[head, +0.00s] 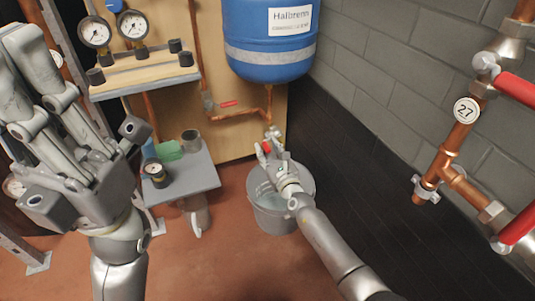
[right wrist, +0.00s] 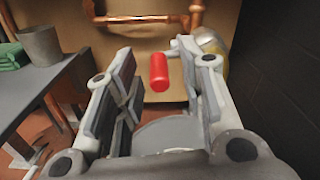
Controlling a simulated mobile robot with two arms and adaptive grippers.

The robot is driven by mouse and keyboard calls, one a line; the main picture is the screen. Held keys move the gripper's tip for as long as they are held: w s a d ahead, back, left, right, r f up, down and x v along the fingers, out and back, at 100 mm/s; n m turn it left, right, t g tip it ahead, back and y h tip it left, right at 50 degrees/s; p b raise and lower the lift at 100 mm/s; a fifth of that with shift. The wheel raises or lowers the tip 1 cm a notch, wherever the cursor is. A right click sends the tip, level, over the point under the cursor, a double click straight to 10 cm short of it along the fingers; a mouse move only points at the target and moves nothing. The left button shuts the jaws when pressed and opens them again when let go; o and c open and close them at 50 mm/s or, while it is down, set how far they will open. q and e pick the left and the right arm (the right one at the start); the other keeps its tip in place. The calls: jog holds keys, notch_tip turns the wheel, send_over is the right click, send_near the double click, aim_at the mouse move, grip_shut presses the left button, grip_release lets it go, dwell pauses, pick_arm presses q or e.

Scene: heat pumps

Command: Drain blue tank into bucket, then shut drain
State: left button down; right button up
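The blue tank (head: 270,40) hangs on the wooden panel at the back, with copper pipe running beneath it. The grey bucket (head: 268,217) stands on the floor below, partly hidden by my right arm; I cannot tell how full it is. My right gripper (head: 272,147) is above the bucket, open around the line of the red drain handle (right wrist: 158,72). In the right wrist view the handle hangs between the fingers, with gaps on both sides.
A grey side table (head: 195,182) with a cup, a green item and a gauge stands left of the bucket. Two gauges sit on a shelf (head: 150,74) above it. Copper pipes with red levers (head: 518,90) run along the right wall. The front floor is clear.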

jog(key=shift+w+a, duration=0.15)
jog(key=shift+w, duration=0.35)
